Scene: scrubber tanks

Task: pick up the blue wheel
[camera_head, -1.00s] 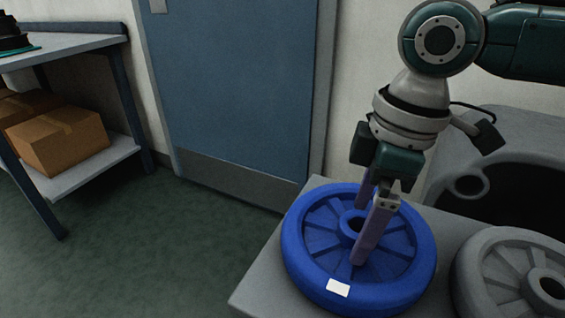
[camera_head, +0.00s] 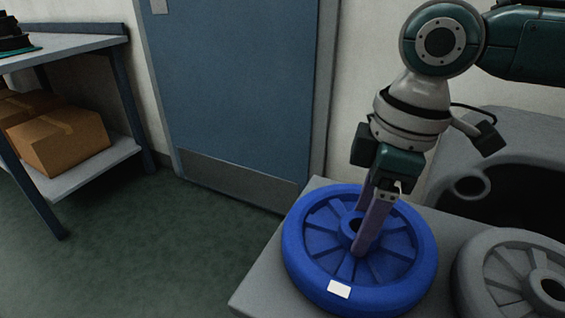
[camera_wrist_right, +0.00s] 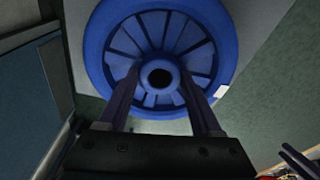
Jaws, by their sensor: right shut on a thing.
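The blue wheel (camera_head: 305,270) lies flat on a grey surface in the head view, with a white label near its front rim. It also shows in the right wrist view (camera_wrist_right: 92,45), with its dark centre hole between the fingers. My right gripper (camera_head: 362,230) points down into the wheel from above. Its two fingers are shut on the raised hub of the blue wheel, one on each side; in the right wrist view the gripper (camera_wrist_right: 160,95) straddles the hub. My left gripper is not in view.
A grey wheel (camera_head: 510,275) lies right beside the blue one on the grey surface (camera_head: 262,290). A grey tank with a dark opening (camera_head: 520,200) stands behind. A blue door (camera_head: 235,90) and a shelf with cardboard boxes (camera_head: 62,140) are to the left. The green floor between is clear.

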